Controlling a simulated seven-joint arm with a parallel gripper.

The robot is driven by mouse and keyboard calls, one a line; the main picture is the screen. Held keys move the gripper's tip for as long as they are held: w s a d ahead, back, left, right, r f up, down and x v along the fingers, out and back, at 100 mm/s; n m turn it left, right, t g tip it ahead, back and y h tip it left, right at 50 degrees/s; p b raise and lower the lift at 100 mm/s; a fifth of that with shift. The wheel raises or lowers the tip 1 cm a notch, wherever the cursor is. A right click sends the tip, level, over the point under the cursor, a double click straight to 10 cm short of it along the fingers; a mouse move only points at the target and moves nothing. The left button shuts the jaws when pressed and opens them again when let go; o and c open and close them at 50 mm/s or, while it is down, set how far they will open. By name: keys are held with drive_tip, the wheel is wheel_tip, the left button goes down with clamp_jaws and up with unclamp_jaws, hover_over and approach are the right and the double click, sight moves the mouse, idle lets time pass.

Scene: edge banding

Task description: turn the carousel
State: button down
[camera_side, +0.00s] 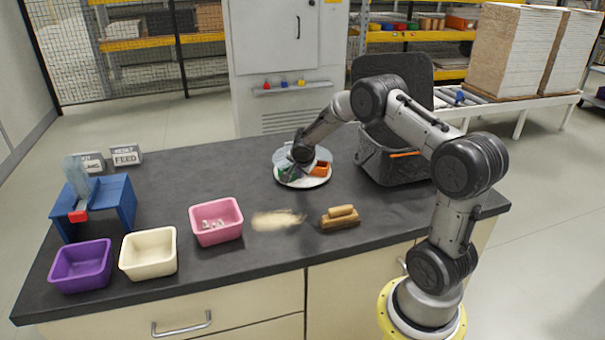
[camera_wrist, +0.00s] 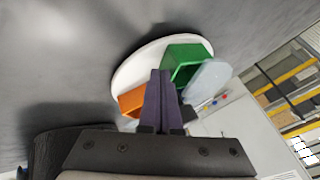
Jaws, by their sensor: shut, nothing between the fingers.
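The carousel (camera_side: 303,182) is a round white turntable on the dark worktop, near its back edge. It also shows in the wrist view (camera_wrist: 128,75). An orange bin (camera_side: 321,169) sits on its right side in the side view, and a green bin (camera_side: 287,172) on its left. In the wrist view the green bin (camera_wrist: 187,57) is at the upper right and the orange bin (camera_wrist: 132,101) at the lower left. A pale translucent panel (camera_wrist: 208,80) stands beside the green bin. My gripper (camera_wrist: 160,75) is shut and empty, its fingertips over the carousel between the bins. I cannot tell whether they touch it.
A black lidded bin (camera_side: 385,165) stands close right of the carousel. Pink (camera_side: 216,222), cream (camera_side: 149,254) and purple (camera_side: 82,266) trays line the front left. A blue stand (camera_side: 115,200) is at far left.

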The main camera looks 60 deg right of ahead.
drive_tip(key=shift+w+a+m+g+h, duration=0.15)
drive_tip(key=shift+w+m+g, duration=0.1)
drive_tip(key=shift+w+m, duration=0.2)
drive_tip(key=shift+w+a+m+g+h, duration=0.15)
drive_tip(key=shift+w+m+g, duration=0.1)
drive_tip(key=shift+w+m, duration=0.2)
drive_tip(key=shift+w+a, duration=0.1)
drive_tip(key=shift+w, duration=0.35)
